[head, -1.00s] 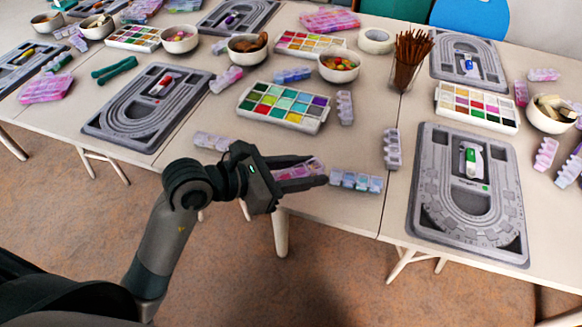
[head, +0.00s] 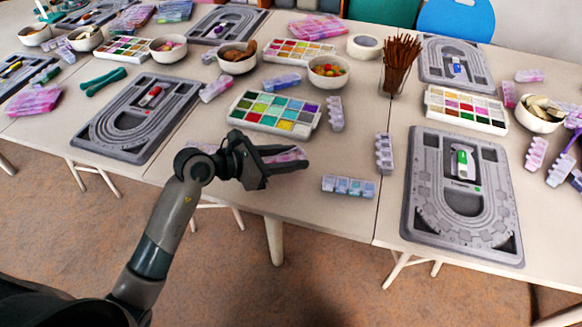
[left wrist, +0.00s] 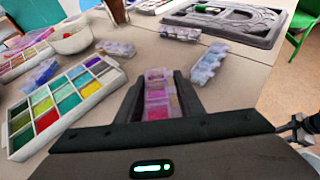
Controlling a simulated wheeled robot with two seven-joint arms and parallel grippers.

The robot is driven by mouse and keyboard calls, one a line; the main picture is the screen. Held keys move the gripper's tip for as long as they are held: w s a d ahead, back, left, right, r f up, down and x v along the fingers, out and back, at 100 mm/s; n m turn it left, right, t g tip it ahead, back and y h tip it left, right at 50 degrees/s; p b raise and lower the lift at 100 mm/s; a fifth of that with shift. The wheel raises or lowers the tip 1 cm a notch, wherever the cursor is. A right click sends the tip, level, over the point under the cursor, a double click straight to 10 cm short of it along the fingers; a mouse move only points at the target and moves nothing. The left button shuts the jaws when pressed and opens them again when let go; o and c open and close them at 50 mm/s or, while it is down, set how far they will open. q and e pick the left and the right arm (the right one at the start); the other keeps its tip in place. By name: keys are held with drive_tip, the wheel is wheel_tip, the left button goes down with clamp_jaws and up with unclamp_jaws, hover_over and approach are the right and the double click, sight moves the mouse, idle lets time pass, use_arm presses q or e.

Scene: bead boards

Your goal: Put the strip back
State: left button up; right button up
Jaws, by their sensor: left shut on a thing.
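My left gripper (head: 285,161) is shut on a pink bead strip (head: 289,154), a small clear box with pink and red beads. In the left wrist view the strip (left wrist: 158,95) lies between the two dark fingers (left wrist: 160,96). The strip is over the table near its front edge; I cannot tell whether it touches the tabletop. A pale blue strip (head: 348,186) lies to its right, and it also shows in the left wrist view (left wrist: 208,63).
A paint-like bead tray (head: 274,112) stands just behind the gripper. Another strip (head: 384,153) stands farther right, beside a grey bead board (head: 412,210). A strip (head: 335,113) lies right of the tray. Bare tabletop (head: 300,205) shows in front.

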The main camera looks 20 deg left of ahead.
sight(291, 175)
use_arm(q)
wheel_tip(291, 175, down, 3)
drive_tip(key=shift+f, duration=0.5)
use_arm(e)
drive_tip(key=shift+s+f, duration=0.1)
drive_tip(key=shift+f, duration=0.05)
use_arm(q)
drive_tip(key=shift+f, duration=0.1)
drive_tip(key=o, duration=1.1)
drive_tip(key=shift+c, duration=0.2)
use_arm(e)
drive_tip(key=shift+w+r, duration=0.3)
drive_tip(key=shift+w, duration=0.05)
drive_tip(key=shift+s, duration=0.2)
